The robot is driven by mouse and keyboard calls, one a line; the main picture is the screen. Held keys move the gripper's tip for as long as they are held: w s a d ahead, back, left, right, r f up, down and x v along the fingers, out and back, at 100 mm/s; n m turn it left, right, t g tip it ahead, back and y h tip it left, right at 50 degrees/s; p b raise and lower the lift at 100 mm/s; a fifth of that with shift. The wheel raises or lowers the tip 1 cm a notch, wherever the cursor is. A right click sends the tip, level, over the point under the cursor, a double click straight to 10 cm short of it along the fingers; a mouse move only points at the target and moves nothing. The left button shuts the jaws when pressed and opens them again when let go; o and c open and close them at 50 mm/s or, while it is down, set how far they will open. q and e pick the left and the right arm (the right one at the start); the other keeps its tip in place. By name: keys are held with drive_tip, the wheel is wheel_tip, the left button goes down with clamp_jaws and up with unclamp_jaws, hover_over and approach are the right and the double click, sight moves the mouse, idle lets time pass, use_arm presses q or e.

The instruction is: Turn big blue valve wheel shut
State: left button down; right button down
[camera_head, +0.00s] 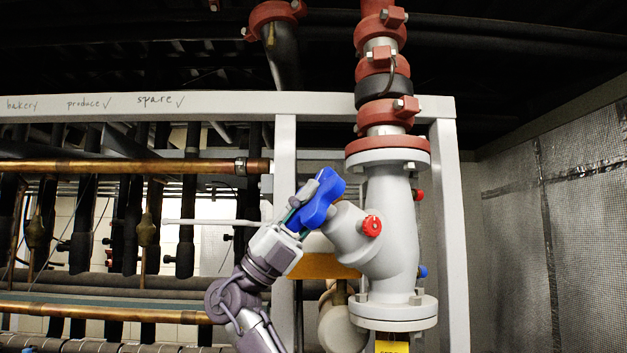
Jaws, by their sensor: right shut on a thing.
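The big blue valve wheel (322,196) sits on the angled end of the grey valve body (391,228), tilted toward the upper left. My right gripper (308,204) reaches it from the lower left and is shut on the wheel, with a finger over its left edge. The gripper hides part of the wheel's left side. My left gripper is not in view.
A small red knob (372,226) is on the valve body. A white frame post (451,230) stands right behind the valve. Copper pipes (130,166) and dark hoses fill the rack at left. A foil-faced wall (560,220) is at right.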

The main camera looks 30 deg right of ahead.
sight(289, 228)
drive_tip(key=shift+m+g+y+p, duration=0.6)
drive_tip(key=shift+m+g+y, duration=0.5)
drive_tip(key=shift+y, duration=0.4)
drive_tip(key=c, duration=1.3)
unclamp_jaws()
drive_tip(key=shift+s, duration=0.15)
drive_tip(key=v, duration=1)
drive_tip(key=shift+w+a+f, duration=0.15)
drive_tip(key=shift+w+a, duration=0.05)
drive_tip(key=shift+w, duration=0.05)
drive_tip(key=shift+w+a+f, duration=0.2)
drive_tip(key=shift+a+f, duration=0.1)
drive_tip(key=shift+f, duration=0.3)
